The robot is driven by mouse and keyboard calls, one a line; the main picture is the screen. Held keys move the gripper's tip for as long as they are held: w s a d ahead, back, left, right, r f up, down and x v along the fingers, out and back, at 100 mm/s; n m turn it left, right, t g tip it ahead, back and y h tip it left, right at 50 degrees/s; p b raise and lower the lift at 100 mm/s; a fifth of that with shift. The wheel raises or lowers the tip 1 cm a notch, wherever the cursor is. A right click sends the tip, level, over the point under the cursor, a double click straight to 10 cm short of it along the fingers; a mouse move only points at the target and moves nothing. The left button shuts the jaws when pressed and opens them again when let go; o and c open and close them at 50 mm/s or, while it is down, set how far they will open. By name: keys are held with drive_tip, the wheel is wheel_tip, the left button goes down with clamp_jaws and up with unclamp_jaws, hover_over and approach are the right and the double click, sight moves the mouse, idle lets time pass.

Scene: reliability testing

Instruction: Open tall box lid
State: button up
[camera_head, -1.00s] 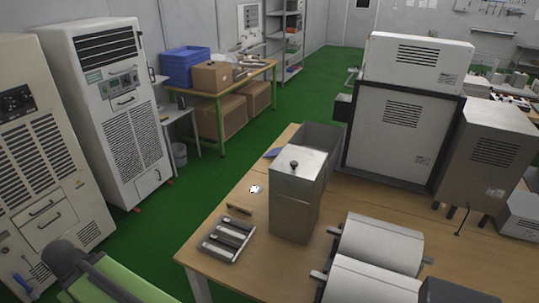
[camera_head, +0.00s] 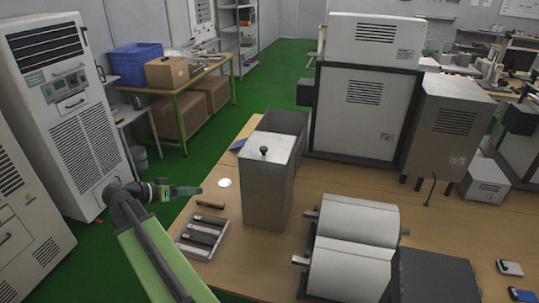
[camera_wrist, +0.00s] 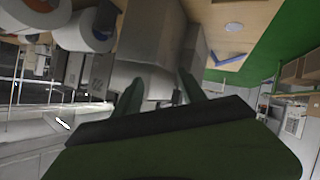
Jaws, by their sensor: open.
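The tall grey metal box (camera_head: 266,190) stands upright on the wooden table. The box (camera_wrist: 148,40) shows beyond the fingers in that view, where the table appears at the top. The knob cannot be made out there.
An open grey bin (camera_head: 293,122) stands right behind the box. A tray with dark bars (camera_head: 202,236), a small brown bar (camera_head: 211,205) and a white disc (camera_head: 225,183) lie left of it. White rollers (camera_head: 350,245) stand at the front right. Large machines (camera_head: 360,100) stand behind.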

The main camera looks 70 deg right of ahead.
drive_tip(key=s+d+r+m+g+h+b, duration=0.1)
drive_tip(key=s+d+r+m+g+h, duration=0.1)
drive_tip(key=s+d+r+m+g, duration=0.65)
drive_tip(key=t, duration=0.3)
approach(271, 153)
drive_tip(key=shift+n, duration=0.35)
drive_tip(key=s+d+r, duration=0.1)
drive_tip(key=s+d, duration=0.3)
drive_tip(key=d, duration=0.1)
drive_tip(key=s+d+r, duration=0.1)
drive_tip(key=s+d, duration=0.1)
drive_tip(key=shift+s+d+r, duration=0.3)
drive_tip(key=shift+d, duration=0.1)
clamp_jaws()
